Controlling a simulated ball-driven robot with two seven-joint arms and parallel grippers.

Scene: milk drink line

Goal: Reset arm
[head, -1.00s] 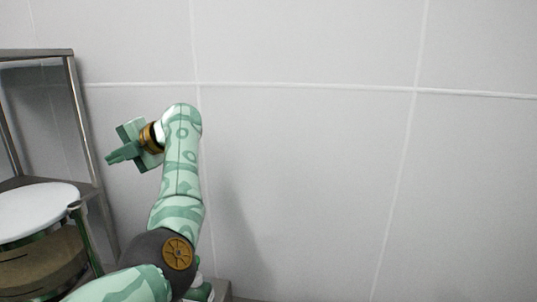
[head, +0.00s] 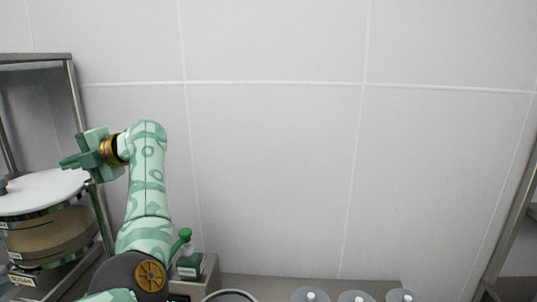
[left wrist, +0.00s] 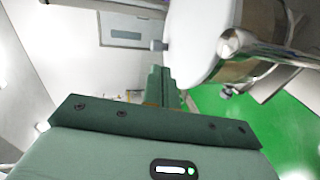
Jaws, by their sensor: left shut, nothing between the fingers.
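My left arm rises from the bottom left of the head view, bent at the elbow. Its green gripper (head: 72,161) points left, in front of the metal rack and above the white-lidded container. In the left wrist view the gripper's fingers (left wrist: 158,78) are together with nothing between them. The white lid (left wrist: 195,40) shows beyond the fingers there. My right gripper is in neither view.
A metal rack (head: 72,90) stands at the left, with a large white-lidded container (head: 45,225). A grey box with a green-knobbed item (head: 190,262) and several grey round lids (head: 310,295) line the bottom edge. Blank wall tiles fill the middle.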

